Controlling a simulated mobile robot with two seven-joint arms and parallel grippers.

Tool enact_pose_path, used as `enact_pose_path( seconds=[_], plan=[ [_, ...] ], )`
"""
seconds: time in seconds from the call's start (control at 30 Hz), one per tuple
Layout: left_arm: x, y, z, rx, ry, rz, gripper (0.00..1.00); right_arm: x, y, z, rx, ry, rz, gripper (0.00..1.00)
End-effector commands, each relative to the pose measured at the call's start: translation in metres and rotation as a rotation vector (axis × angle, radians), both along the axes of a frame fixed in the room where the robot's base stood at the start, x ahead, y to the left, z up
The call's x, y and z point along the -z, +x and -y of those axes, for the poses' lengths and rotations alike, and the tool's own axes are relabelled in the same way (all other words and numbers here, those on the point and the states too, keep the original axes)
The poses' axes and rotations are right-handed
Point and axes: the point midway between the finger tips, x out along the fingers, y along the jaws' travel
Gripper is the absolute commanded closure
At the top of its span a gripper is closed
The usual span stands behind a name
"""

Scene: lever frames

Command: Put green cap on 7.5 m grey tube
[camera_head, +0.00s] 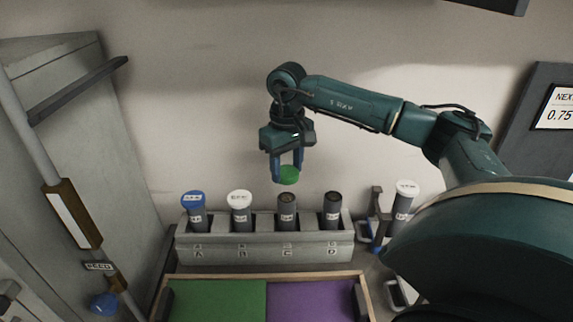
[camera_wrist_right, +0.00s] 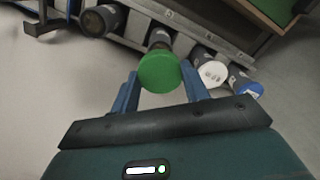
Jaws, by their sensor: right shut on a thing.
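My right gripper (camera_head: 288,165) is shut on the green cap (camera_head: 289,175) and holds it above the rack. In the right wrist view the green cap (camera_wrist_right: 159,74) sits between the fingers. Two dark grey tubes without caps stand upright in the rack: one in slot C (camera_head: 287,208), roughly below the cap, and one in slot D (camera_head: 333,208). The cap is apart from the slot C tube in the head view. The tube labels are too small to read, so I cannot tell which is 7.5 m. My left gripper is not in view.
The grey rack (camera_head: 262,248) also holds a blue-capped tube (camera_head: 194,208) and a white-capped tube (camera_head: 240,210). Another white-capped tube (camera_head: 403,203) stands in a holder at right. A tray with green (camera_head: 215,300) and purple (camera_head: 310,300) halves lies in front. A grey cabinet (camera_head: 75,140) stands left.

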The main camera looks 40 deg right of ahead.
Motion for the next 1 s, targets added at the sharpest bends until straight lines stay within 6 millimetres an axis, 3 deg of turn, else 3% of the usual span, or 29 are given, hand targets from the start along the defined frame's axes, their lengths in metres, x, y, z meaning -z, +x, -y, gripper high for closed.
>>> enact_pose_path(
  seconds=[0.5,1.0],
  plan=[
    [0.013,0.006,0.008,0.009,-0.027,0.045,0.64,0.05,0.0,0.0,0.0,0.0,0.0,0.76],
    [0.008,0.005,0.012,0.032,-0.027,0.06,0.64,0.054,0.0,0.0,0.0,0.0,0.0,0.76]
  ],
)
